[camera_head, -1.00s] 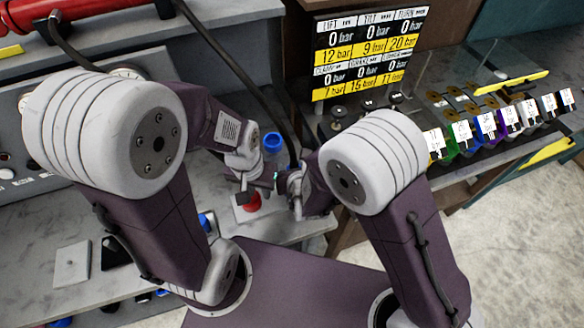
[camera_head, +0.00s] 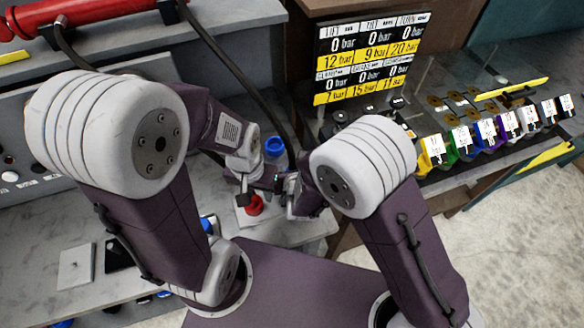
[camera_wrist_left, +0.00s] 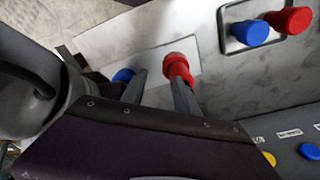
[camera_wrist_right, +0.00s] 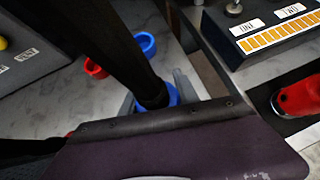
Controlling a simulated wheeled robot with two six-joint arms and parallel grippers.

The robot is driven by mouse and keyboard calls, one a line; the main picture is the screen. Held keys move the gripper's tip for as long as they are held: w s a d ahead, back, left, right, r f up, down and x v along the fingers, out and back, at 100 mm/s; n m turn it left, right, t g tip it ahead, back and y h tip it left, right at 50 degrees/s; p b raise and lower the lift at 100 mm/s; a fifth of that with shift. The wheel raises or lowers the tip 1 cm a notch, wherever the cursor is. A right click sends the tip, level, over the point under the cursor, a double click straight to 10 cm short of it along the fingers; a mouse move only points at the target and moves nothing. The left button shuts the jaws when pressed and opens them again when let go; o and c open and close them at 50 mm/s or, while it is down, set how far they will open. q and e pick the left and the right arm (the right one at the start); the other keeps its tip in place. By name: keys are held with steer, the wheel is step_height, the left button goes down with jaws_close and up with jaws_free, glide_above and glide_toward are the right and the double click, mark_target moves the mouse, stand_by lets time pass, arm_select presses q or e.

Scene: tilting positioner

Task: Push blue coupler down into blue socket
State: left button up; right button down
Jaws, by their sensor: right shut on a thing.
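My right gripper (camera_head: 289,190) is shut on the blue coupler (camera_wrist_right: 168,95) at the end of a black hose, seen in the right wrist view. Blue also shows behind a left-gripper finger in the left wrist view (camera_wrist_left: 123,75), beside a red fitting (camera_wrist_left: 178,65) on a pale plate. Whether this is coupler or blue socket, and how deep the coupler sits, I cannot tell. My left gripper (camera_head: 243,192) has its fingers apart, close to the red fitting; it is open. The right gripper is just right of it in the head view.
A pressure display (camera_head: 370,58) stands behind the right arm. Several coloured labelled blocks (camera_head: 490,132) line the right bench. The black hose crosses close behind both grippers.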

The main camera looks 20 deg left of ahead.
arm_select(q)
steer(key=shift+w, duration=0.1)
stand_by(0.3)
steer(key=shift+f, duration=0.15)
arm_select(e)
steer(key=shift+s+d+b, duration=0.1)
steer(key=shift+d+b, duration=0.15)
steer(key=shift+b, duration=0.3)
arm_select(q)
steer(key=shift+f, duration=0.3)
steer(key=shift+f, duration=0.15)
arm_select(e)
steer(key=shift+b, duration=0.3)
arm_select(q)
steer(key=shift+s+d+f, duration=0.1)
steer(key=shift+s+d, duration=0.1)
steer(key=shift+d, duration=0.05)
arm_select(e)
steer(key=shift+s+d+r, duration=0.15)
steer(key=shift+d, duration=0.05)
